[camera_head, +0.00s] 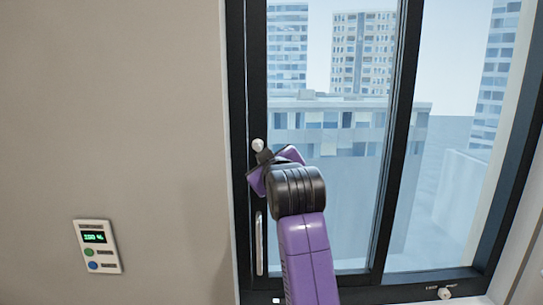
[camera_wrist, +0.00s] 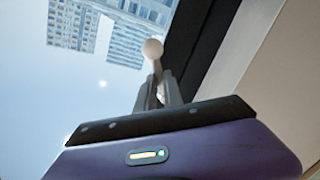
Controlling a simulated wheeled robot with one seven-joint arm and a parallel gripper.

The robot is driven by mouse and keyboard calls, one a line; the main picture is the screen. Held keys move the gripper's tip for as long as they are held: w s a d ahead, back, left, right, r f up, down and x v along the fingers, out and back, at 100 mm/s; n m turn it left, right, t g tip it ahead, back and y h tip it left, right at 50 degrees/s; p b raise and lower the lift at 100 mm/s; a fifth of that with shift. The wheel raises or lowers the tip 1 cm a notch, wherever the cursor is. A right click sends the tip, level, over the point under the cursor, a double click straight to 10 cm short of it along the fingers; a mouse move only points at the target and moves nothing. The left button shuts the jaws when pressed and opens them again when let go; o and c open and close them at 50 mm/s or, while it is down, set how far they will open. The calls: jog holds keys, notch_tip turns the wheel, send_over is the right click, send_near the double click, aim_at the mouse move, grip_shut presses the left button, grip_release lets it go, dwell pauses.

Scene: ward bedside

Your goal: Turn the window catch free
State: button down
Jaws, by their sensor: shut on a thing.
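The window catch (camera_head: 257,145) is a small pale lever with a rounded knob on the left upright of the dark window frame. In the wrist view its pale knob (camera_wrist: 153,48) and short stem stick out beyond my fingers. My gripper (camera_head: 264,157) is at the catch, just below the knob. In the wrist view my gripper (camera_wrist: 158,92) is shut on the catch's stem. The lower part of the catch is hidden between and behind my fingers.
The dark window frame (camera_head: 397,130) holds glass panes with buildings outside. A long pale handle (camera_head: 259,243) stands upright below the catch. A wall panel (camera_head: 97,247) with a display and buttons is at lower left. A small knob (camera_head: 444,293) sits at the bottom right.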

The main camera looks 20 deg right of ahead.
aim_at(271, 148)
jog(key=shift+s+d+r+n+g+h+p, duration=0.15)
jog(key=shift+r+n+g+h+p, duration=0.25)
jog(key=shift+n, duration=1.15)
jog(key=shift+w+d+r+n+g+h+p, duration=0.15)
jog(key=shift+r+n+h, duration=0.35)
jog(key=shift+n, duration=1)
jog(key=shift+s+d+r+n+g+h+p, duration=0.2)
jog(key=shift+r+n, duration=0.4)
jog(key=shift+n, duration=0.95)
jog(key=shift+a, duration=0.1)
jog(key=c, duration=1.5)
grip_release()
jog(key=shift+b+v, duration=1.3)
jog(key=shift+v, duration=2.55)
